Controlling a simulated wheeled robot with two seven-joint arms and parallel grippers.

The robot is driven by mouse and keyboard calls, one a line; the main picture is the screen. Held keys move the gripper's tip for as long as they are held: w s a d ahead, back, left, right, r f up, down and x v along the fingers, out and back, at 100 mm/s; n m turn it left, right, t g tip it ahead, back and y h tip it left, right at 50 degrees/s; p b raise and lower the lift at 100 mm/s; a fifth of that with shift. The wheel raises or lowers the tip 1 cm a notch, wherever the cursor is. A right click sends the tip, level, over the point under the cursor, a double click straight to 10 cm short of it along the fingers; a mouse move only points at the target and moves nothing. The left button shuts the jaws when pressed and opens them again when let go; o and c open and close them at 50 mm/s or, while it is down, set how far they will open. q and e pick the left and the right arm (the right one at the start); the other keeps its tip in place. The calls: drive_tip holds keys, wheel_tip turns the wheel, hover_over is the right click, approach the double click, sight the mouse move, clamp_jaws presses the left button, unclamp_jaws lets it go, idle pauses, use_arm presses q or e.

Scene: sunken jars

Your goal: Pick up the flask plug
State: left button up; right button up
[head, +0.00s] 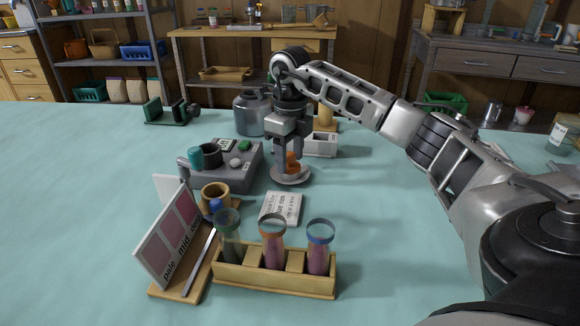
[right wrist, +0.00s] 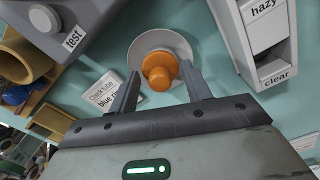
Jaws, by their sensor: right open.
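The flask plug (head: 293,163) is a small orange knob on a pale round dish (head: 276,181). My right gripper (head: 288,150) points down right over it, open, with its fingers close to the plug. In the right wrist view the plug (right wrist: 160,74) shows between and just beyond the two fingertips (right wrist: 161,68), on the dish (right wrist: 142,45). I cannot tell whether a finger touches it. My left gripper is not in view.
A grey test device (head: 240,172) stands left of the dish, and a white box labelled hazy and clear (head: 324,146) behind right. A printed card (head: 281,208) lies in front. A wooden rack (head: 275,279) holds three ringed tubes nearer.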

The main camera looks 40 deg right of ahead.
drive_tip(key=c, duration=1.1)
drive_tip(key=shift+o, duration=0.2)
